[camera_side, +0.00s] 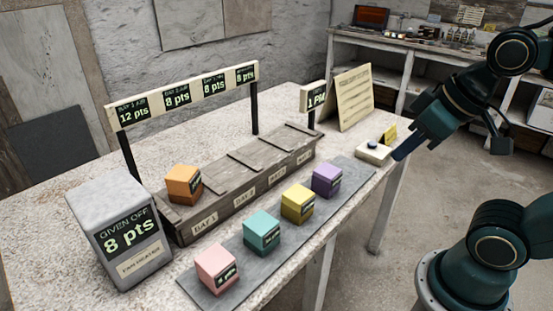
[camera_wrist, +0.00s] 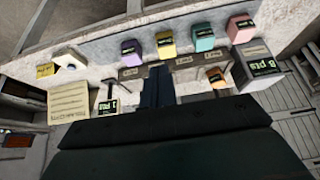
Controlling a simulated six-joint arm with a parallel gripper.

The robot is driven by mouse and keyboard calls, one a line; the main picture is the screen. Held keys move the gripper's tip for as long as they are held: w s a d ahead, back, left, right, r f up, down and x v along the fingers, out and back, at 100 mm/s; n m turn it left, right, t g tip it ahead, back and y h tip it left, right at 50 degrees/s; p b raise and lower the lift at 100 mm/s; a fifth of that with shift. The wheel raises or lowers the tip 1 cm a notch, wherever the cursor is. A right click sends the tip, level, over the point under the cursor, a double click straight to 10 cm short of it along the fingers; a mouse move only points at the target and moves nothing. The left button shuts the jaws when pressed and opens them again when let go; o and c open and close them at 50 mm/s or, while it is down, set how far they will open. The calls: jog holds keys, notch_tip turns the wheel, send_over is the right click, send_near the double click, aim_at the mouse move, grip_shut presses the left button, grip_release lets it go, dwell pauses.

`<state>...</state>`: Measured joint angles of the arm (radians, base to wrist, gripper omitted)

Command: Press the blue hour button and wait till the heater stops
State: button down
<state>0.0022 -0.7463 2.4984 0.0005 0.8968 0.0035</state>
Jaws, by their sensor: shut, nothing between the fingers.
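The blue button (camera_side: 372,145) sits on a small cream block (camera_side: 368,154) at the table's right edge. The button also shows at the upper left of the wrist view (camera_wrist: 70,67). My gripper (camera_side: 400,154) is shut and empty, just right of the block in the side view; whether it touches the block I cannot tell. Its fingers also show in the wrist view (camera_wrist: 157,88). A grey box (camera_side: 119,228), seemingly the heater, stands at the table's left end and reads "GIVEN OFF 8 pts".
A long wooden box (camera_side: 240,182) has day labels; an orange cube (camera_side: 184,184) is at its left end. Pink (camera_side: 216,268), teal (camera_side: 262,232), yellow (camera_side: 297,203) and purple (camera_side: 326,180) cubes stand on a slate strip. A points sign (camera_side: 190,95) and notice board (camera_side: 353,97) stand behind.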

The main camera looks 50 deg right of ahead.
jog(key=w+d+m+h, duration=0.2)
jog(key=w+d+m, duration=0.35)
jog(key=w, duration=0.35)
jog(key=m+h, duration=0.5)
jog(key=m, duration=0.9)
send_over(373, 145)
notch_tip(373, 145, down, 12)
jog(key=shift+d+f, duration=0.1)
jog(key=shift+f, duration=0.05)
jog(key=shift+f, duration=4.2)
jog(key=shift+f, duration=0.15)
jog(key=shift+f, duration=0.3)
